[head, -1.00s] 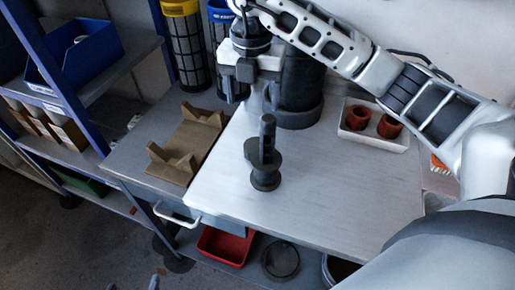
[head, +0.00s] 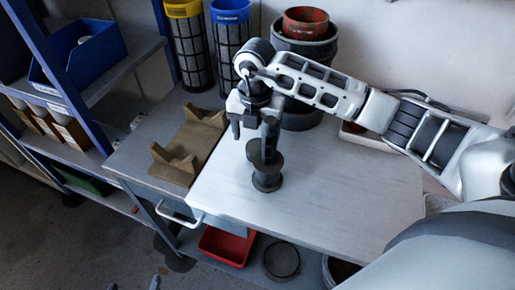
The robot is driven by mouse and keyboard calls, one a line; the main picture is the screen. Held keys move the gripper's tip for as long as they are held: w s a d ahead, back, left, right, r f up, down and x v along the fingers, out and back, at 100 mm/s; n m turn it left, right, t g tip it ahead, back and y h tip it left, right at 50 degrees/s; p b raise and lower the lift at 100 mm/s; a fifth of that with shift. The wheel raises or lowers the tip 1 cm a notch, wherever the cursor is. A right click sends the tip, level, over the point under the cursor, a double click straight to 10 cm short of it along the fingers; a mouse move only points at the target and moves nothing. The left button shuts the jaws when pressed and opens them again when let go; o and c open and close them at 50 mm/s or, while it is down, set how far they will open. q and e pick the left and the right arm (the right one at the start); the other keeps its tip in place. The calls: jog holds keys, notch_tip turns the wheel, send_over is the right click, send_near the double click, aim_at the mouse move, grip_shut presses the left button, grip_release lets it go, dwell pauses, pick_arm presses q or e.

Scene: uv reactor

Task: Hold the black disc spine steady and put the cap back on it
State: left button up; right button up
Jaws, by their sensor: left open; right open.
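The black disc spine (head: 266,180) stands upright on the pale tabletop, with round discs at its base and a narrow post above. My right gripper (head: 252,118) is open and points down at the top of the post. One finger hangs left of the post; the other overlaps it, so I cannot tell whether they touch. Two small grey tips at the bottom left edge look like my open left gripper (head: 134,285), far from the spine. I cannot pick out the cap for certain; a dark round lid-like piece (head: 281,261) lies on the lower shelf.
A brown cradle (head: 184,150) lies left of the spine. A black drum (head: 300,118) with a red pot (head: 306,22) stands behind, beside yellow-topped (head: 190,50) and blue-topped (head: 229,40) filters. A white tray (head: 362,138) is partly behind my arm. The right tabletop is clear.

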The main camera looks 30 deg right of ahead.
aim_at(257, 147)
jog(key=shift+d+f+p, duration=0.15)
jog(key=shift+f+p, duration=0.2)
jog(key=shift+f, duration=2.3)
jog(key=c, duration=0.9)
